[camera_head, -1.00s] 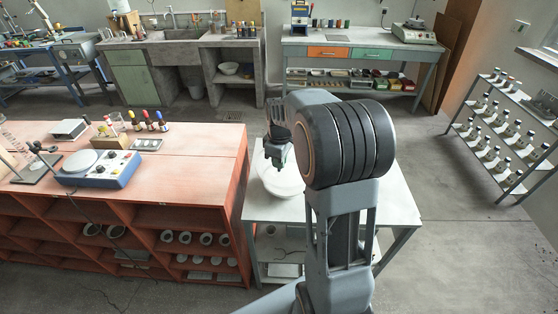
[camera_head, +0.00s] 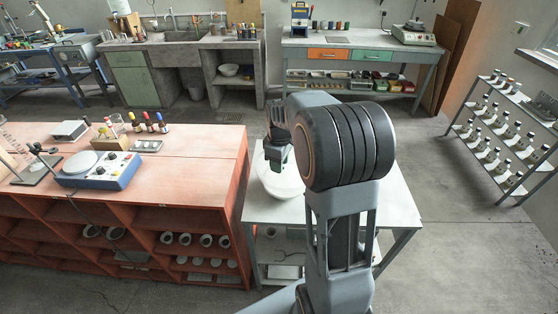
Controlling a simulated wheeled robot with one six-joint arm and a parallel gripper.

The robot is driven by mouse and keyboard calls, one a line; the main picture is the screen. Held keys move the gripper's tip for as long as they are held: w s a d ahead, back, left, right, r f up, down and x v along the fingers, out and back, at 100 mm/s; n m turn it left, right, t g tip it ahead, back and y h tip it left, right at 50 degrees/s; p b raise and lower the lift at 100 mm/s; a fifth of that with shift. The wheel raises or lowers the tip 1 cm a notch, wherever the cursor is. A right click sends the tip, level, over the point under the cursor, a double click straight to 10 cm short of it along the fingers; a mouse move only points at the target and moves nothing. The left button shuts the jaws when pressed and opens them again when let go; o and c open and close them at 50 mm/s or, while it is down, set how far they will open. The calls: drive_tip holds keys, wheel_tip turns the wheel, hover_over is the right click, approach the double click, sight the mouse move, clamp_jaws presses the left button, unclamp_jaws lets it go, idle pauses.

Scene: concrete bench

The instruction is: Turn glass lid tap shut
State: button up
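A round white vessel (camera_head: 280,184), which may carry the glass lid, stands on the pale table (camera_head: 393,208) in front of me. The lid's tap cannot be made out; my gripper and arm cover that spot. My gripper (camera_head: 279,166) points down over the vessel's upper part. Its fingers are small and dark here, so I cannot tell whether they are open or shut, or whether they touch the tap. My large arm joint hides the vessel's right side.
The orange-red bench (camera_head: 190,184) stands close at the left, with a blue-and-white device (camera_head: 100,170) and coloured bottles (camera_head: 148,122) on it. A rack of bottles (camera_head: 505,135) stands at the right. The pale table's right part is bare.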

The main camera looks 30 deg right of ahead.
wheel_tip(320, 180, up, 14)
idle(0.6)
drive_tip(key=shift+s+f, duration=0.1)
drive_tip(key=s+a+f+m+t, duration=0.1)
drive_tip(key=s+a+f+m, duration=0.3)
drive_tip(key=s, duration=0.4)
drive_tip(key=s+a+f+m+t, duration=0.2)
drive_tip(key=s+a, duration=0.3)
drive_tip(key=s, duration=0.3)
drive_tip(key=shift+a+f+m+t, duration=0.3)
drive_tip(key=shift+a+f+m, duration=0.05)
drive_tip(key=shift+f+m, duration=0.55)
drive_tip(key=shift+s, duration=0.1)
